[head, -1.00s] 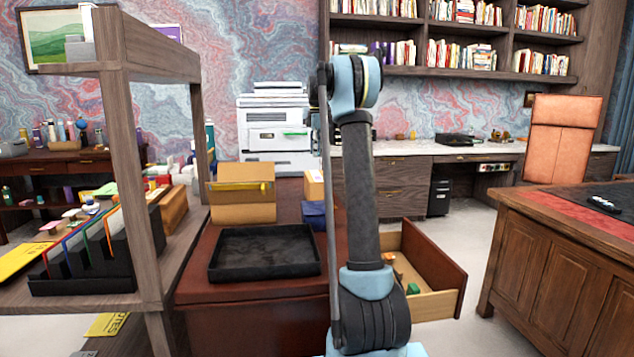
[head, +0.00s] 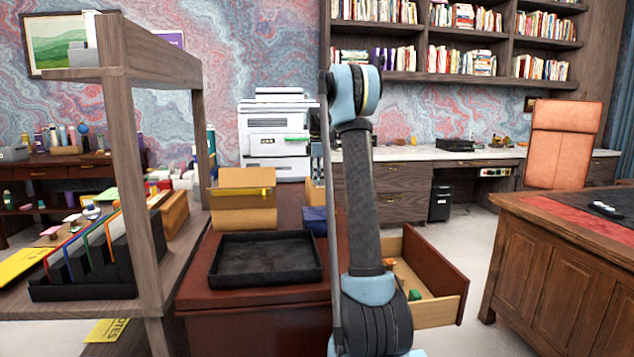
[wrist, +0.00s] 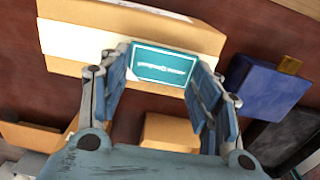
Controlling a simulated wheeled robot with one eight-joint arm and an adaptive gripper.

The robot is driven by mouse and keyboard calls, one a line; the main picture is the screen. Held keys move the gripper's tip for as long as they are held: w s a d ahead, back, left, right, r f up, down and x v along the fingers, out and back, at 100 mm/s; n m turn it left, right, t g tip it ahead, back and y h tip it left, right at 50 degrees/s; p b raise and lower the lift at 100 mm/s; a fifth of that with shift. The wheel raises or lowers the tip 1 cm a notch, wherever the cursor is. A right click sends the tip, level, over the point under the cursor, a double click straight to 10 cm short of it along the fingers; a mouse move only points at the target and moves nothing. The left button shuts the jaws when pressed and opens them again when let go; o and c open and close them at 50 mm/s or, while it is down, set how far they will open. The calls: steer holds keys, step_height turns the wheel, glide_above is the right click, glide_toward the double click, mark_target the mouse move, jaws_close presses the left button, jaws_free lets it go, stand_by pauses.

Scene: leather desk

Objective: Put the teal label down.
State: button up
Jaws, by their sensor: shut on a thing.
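The teal label (wrist: 162,64) is a small rectangle with a pale border and light lettering. It sits between the fingertips of my gripper (wrist: 158,70), which is shut on it, as the wrist view shows. Beyond it is a tan cardboard box (wrist: 85,32) with a white patch; the label overlaps its edge in the picture, and I cannot tell whether they touch. In the head view my arm hides most of the gripper, and the label cannot be made out.
A black tray (head: 265,262) lies on the red-brown desk (head: 250,302), with open cardboard boxes (head: 245,200) behind it. A blue box (wrist: 252,88) is right of the label. A wooden shelf post (head: 135,180) stands left. An open drawer (head: 432,290) juts out at right.

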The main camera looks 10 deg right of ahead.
steer(key=shift+f, duration=0.45)
steer(key=shift+s+f, duration=0.1)
steer(key=shift+f, duration=0.15)
steer(key=shift+c, duration=0.6)
steer(key=shift+o, duration=0.4)
steer(key=shift+f, duration=0.1)
steer(key=o, duration=0.6)
steer(key=shift+f, duration=0.1)
steer(key=shift+o, duration=0.6)
steer(key=shift+f, duration=0.1)
steer(key=shift+r, duration=0.2)
step_height(320, 180, up, 13)
steer(key=shift+f, duration=0.15)
